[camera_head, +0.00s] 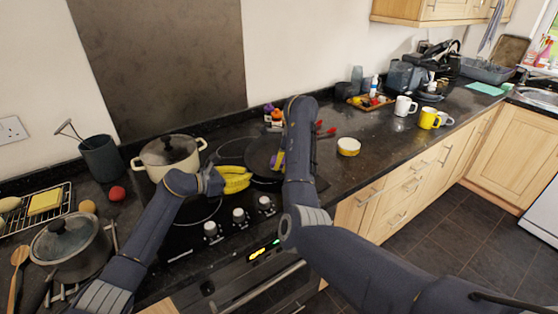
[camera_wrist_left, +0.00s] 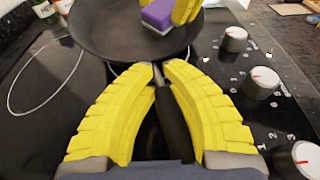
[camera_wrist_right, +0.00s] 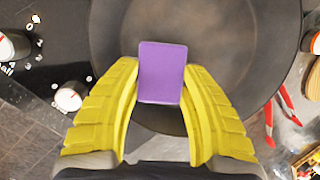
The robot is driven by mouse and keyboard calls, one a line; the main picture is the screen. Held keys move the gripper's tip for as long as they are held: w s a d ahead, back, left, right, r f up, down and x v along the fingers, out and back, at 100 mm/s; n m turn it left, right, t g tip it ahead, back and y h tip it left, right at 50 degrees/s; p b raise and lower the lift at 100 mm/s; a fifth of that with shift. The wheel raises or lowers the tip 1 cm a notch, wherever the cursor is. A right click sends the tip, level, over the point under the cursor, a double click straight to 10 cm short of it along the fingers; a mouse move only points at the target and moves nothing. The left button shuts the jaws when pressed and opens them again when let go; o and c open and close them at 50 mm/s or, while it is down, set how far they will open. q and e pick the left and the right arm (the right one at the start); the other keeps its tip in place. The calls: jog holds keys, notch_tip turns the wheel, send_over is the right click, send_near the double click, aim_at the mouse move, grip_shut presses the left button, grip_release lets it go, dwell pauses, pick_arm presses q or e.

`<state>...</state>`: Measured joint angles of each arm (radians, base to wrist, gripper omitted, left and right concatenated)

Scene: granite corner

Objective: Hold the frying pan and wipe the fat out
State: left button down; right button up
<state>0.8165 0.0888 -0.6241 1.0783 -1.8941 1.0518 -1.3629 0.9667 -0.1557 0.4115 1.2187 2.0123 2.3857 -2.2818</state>
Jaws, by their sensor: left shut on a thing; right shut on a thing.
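The dark frying pan (camera_head: 261,153) sits on the hob at its right side, partly hidden behind my right arm in the head view. Its round bowl (camera_wrist_right: 232,50) fills much of the right wrist view, and its rim also shows in the left wrist view (camera_wrist_left: 92,42). My left gripper (camera_wrist_left: 160,70) is shut on the pan's dark handle (camera_wrist_left: 170,118). My right gripper (camera_wrist_right: 162,80) is shut on a purple sponge (camera_wrist_right: 162,72) over the pan. The sponge also shows in the left wrist view (camera_wrist_left: 160,16), at the pan's inner surface; whether it touches I cannot tell.
A cream pot (camera_head: 168,156) stands left of the pan, a grey lidded pot (camera_head: 70,246) at the front left. Knobs (camera_head: 239,215) line the hob's front. Red tongs (camera_wrist_right: 283,108) lie beside the pan.

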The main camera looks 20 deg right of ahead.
jog(key=shift+s+d, duration=0.15)
jog(key=shift+s+a+r, duration=0.1)
jog(key=shift+a+r, duration=0.1)
jog(key=shift+r, duration=0.8)
jog(key=shift+s+a+r, duration=0.1)
jog(key=shift+a+r, duration=0.1)
jog(key=shift+r, duration=0.75)
jog(key=shift+a+r, duration=0.2)
jog(key=shift+r, duration=0.8)
jog(key=shift+s+a+r, duration=0.1)
jog(key=shift+a+r, duration=0.05)
jog(key=shift+r, duration=0.6)
jog(key=shift+s+a+r, duration=0.1)
jog(key=shift+a+r, duration=0.05)
jog(key=shift+r, duration=0.55)
jog(key=shift+w, duration=0.1)
jog(key=shift+w+d+f+g+y, duration=0.25)
jog(key=shift+d+f+y, duration=0.35)
jog(key=shift+f, duration=0.2)
jog(key=shift+w+d+f+g+y, duration=0.15)
jog(key=shift+w+d+f+y, duration=0.1)
jog(key=shift+d+f+y, duration=0.4)
jog(key=shift+a+f, duration=0.1)
